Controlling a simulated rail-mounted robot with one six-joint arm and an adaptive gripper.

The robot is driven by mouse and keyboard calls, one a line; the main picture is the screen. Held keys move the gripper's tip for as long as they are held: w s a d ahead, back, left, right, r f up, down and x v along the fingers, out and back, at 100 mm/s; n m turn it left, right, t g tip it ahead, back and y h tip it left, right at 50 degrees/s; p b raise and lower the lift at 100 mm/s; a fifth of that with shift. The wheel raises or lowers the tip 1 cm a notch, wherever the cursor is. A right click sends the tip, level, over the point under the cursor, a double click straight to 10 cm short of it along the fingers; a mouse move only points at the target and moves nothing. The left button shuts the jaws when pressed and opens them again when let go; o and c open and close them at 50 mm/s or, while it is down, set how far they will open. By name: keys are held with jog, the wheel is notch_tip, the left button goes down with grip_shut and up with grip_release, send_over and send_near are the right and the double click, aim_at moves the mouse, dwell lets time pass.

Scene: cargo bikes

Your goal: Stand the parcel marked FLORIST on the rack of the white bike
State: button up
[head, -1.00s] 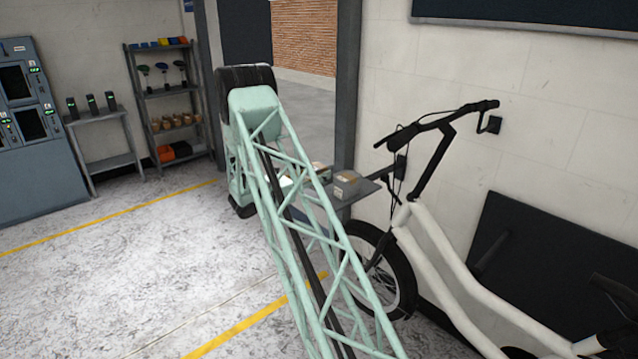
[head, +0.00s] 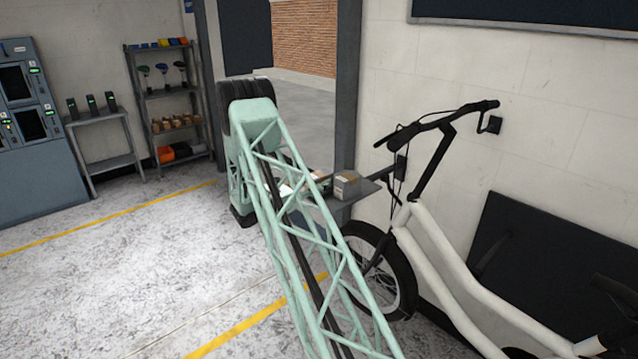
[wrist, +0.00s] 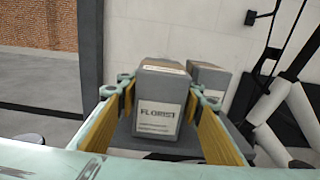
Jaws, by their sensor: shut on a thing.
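The parcel marked FLORIST (wrist: 160,110) is a grey box with a white label facing the wrist camera. My gripper (wrist: 162,94) is shut on it, with a yellow-lined finger along each side. The parcel is upright in the wrist view, over or on a grey shelf; I cannot tell if its base touches. The white bike (head: 437,240) stands along the wall at the right of the head view, and part of its frame shows in the wrist view (wrist: 292,112). I cannot make out its rack.
Another parcel (wrist: 208,76) stands just behind and right of the held one; a parcel also shows on the grey shelf (head: 362,190) in the head view. A grey post (head: 347,90) stands beside the shelf. Open floor (head: 120,270) lies to the left.

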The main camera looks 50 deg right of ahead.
jog(key=shift+f, duration=0.1)
jog(key=o, duration=1)
jog(key=shift+w+a+p, duration=0.15)
jog(key=shift+w+a, duration=0.25)
jog(key=shift+a, duration=1.55)
jog(key=shift+w+a+p, duration=0.1)
jog(key=shift+w+a, duration=0.25)
jog(key=shift+a, duration=1.65)
jog(key=shift+w+a+p, duration=0.15)
jog(key=shift+w+a, duration=0.25)
jog(key=shift+a, duration=1.55)
jog(key=shift+r, duration=0.25)
